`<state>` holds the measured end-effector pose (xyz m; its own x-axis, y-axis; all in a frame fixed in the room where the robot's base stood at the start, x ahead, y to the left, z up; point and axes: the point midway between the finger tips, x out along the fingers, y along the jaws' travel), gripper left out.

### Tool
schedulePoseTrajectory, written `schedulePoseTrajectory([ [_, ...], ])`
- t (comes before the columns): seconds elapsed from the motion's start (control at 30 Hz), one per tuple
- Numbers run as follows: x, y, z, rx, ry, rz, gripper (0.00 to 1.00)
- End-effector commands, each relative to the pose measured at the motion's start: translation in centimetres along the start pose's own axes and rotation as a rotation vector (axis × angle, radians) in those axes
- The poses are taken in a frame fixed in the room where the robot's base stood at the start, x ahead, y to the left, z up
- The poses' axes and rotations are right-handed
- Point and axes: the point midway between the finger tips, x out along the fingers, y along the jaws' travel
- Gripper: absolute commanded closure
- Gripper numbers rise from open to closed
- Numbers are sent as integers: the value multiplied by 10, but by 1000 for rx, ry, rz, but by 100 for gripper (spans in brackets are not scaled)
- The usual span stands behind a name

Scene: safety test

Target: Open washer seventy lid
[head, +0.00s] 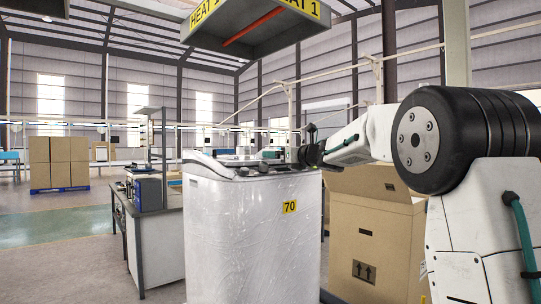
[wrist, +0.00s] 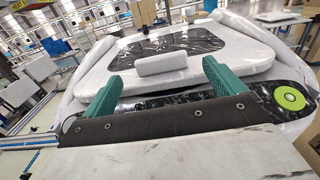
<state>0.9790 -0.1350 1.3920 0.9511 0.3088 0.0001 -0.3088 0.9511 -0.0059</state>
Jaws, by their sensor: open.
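The washer (head: 250,235) is a white top-loader wrapped in clear plastic, with a yellow "70" label (head: 290,207) on its front. Its lid (wrist: 105,82) is a pale panel with a dark marbled window and a raised grey handle block (wrist: 162,64). The lid looks down, with a dark gap along its near edge. My gripper (wrist: 160,84) has two green fingers spread apart over the near part of the lid, one toward each side of the handle, with nothing between them. In the head view my gripper (head: 272,155) is low over the washer top; contact is unclear.
A green-ringed round knob (wrist: 289,97) is on the right of the washer's panel. A large open cardboard box (head: 375,240) stands close on the right. A workbench (head: 158,235) stands at left. A hood marked "HEAT 1" (head: 255,35) hangs above. Open floor lies farther left.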

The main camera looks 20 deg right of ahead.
Motion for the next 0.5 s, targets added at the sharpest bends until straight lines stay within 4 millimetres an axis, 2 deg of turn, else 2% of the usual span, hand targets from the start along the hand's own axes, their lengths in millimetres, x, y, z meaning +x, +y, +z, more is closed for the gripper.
schedulePoseTrajectory([
  [0.1, 21, 0, -2, 2, 1, 0, 5],
  [0.3, 50, 0, -1, 3, 1, -1, 5],
  [0.5, 63, 1, 0, 5, 0, -2, 5],
])
